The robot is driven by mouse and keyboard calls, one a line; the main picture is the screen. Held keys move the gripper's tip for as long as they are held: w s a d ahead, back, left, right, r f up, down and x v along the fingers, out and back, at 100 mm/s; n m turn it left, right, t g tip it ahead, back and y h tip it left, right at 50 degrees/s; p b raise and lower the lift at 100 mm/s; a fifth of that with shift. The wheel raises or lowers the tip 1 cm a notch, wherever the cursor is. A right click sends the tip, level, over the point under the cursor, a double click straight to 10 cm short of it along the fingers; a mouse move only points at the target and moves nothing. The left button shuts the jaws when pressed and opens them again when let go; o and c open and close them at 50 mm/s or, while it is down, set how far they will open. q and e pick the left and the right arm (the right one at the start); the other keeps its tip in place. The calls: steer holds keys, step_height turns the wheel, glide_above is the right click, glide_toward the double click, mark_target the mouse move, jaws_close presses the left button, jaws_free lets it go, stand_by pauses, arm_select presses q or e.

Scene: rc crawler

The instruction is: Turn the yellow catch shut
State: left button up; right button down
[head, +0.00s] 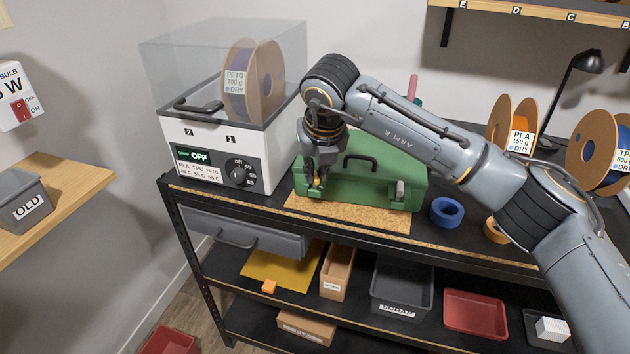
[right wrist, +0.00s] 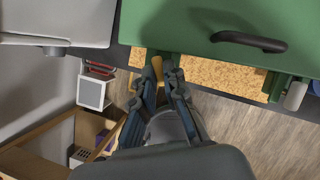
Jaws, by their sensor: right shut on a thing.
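The green case (head: 352,190) stands on the shelf top with its lid down and its dark handle facing front. The yellow catch (right wrist: 156,67) is at the left of the case front, and its tip (head: 316,184) shows just under my fingers in the head view. My right gripper (head: 319,174) reaches down to it and is shut on it; the fingers (right wrist: 160,78) hide part of the catch. A grey catch (head: 400,190) sits at the right of the case front, also in the right wrist view (right wrist: 296,94). My left gripper is not in view.
The filament dryer (head: 216,150) stands close left of the case. A cork mat (head: 378,218) lies under the case. A blue tape roll (head: 446,212) is to its right, with filament spools (head: 513,120) behind. Lower shelves hold trays and boxes.

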steer(key=n+y+b, duration=0.1)
steer(key=n, duration=0.2)
steer(key=shift+d, duration=0.15)
steer(key=n, duration=0.1)
steer(key=n+y, duration=0.1)
steer(key=shift+w+d+n+g+b, duration=0.15)
steer(key=shift+n+g+b, duration=0.15)
steer(key=shift+g+b, duration=0.1)
steer(key=n, duration=0.1)
steer(key=n+g+y+p, duration=0.1)
steer(key=n, duration=0.1)
steer(key=shift+w+d+r+n, duration=0.1)
steer(key=shift+w+r+n, duration=0.05)
steer(key=shift+n, duration=0.15)
steer(key=shift+w+n+g+p, duration=0.15)
steer(key=shift+n+g+p, duration=0.6)
steer(key=shift+n, duration=1.05)
steer(key=c, duration=1.4)
jaws_free()
steer(key=v, duration=0.7)
steer(key=shift+d+r, duration=0.35)
